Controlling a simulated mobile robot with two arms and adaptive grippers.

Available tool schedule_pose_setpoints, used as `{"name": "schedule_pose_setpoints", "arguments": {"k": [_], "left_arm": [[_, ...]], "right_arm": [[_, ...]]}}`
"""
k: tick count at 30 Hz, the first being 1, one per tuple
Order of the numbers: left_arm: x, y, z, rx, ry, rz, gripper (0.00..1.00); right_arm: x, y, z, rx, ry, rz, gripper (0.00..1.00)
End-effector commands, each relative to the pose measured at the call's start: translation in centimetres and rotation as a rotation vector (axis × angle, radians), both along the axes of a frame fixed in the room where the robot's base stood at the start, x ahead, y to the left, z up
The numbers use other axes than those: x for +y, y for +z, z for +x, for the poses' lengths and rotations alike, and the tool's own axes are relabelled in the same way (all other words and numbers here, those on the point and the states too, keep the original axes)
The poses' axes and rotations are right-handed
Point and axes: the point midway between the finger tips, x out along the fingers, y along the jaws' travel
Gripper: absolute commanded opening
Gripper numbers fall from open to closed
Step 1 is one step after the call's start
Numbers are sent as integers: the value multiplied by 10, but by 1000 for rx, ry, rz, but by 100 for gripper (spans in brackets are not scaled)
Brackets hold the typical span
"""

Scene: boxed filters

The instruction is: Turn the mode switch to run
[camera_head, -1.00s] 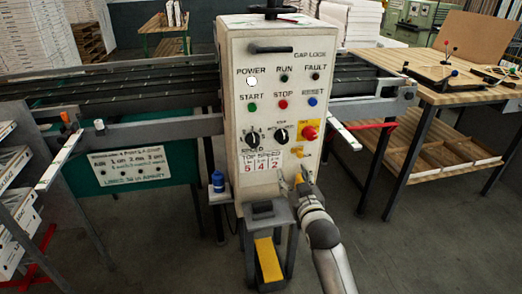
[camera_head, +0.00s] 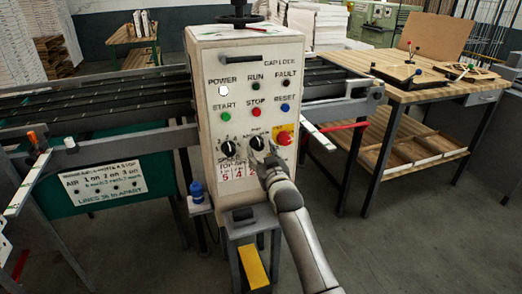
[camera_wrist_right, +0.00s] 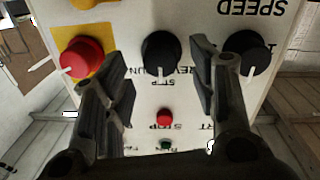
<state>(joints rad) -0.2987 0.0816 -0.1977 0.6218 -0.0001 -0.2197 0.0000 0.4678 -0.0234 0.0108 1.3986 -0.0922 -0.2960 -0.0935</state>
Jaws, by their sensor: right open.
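The mode switch is the middle black knob (camera_head: 257,143) on the cream control panel (camera_head: 222,52), right of the black speed knob (camera_head: 227,148). In the upside-down wrist view, the mode switch (camera_wrist_right: 160,53) has its white mark towards the printed "STP". My right gripper (camera_head: 268,168) is just below the mode switch in the head view. In the wrist view my right gripper (camera_wrist_right: 160,85) is open, with one finger to each side of the knob in the picture; contact cannot be made out. My left gripper is not in view.
A red mushroom button (camera_head: 284,138) on a yellow plate is close beside the mode switch. In the wrist view, the speed knob (camera_wrist_right: 254,55) is partly behind the right-hand finger. The power lamp (camera_head: 223,90) is white. A wooden workbench (camera_head: 350,62) stands at the right.

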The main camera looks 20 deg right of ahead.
Motion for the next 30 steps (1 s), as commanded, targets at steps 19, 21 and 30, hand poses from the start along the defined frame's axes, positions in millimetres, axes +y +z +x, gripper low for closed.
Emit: {"name": "schedule_pose_setpoints", "arguments": {"k": [19, 21, 30], "left_arm": [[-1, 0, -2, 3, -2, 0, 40], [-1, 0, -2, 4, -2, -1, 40], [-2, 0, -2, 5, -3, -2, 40]], "right_arm": [[0, 0, 16, 0, 0, 0, 45], [0, 0, 16, 1, 0, 0, 36], [0, 0, 16, 1, 0, 1, 6]]}}
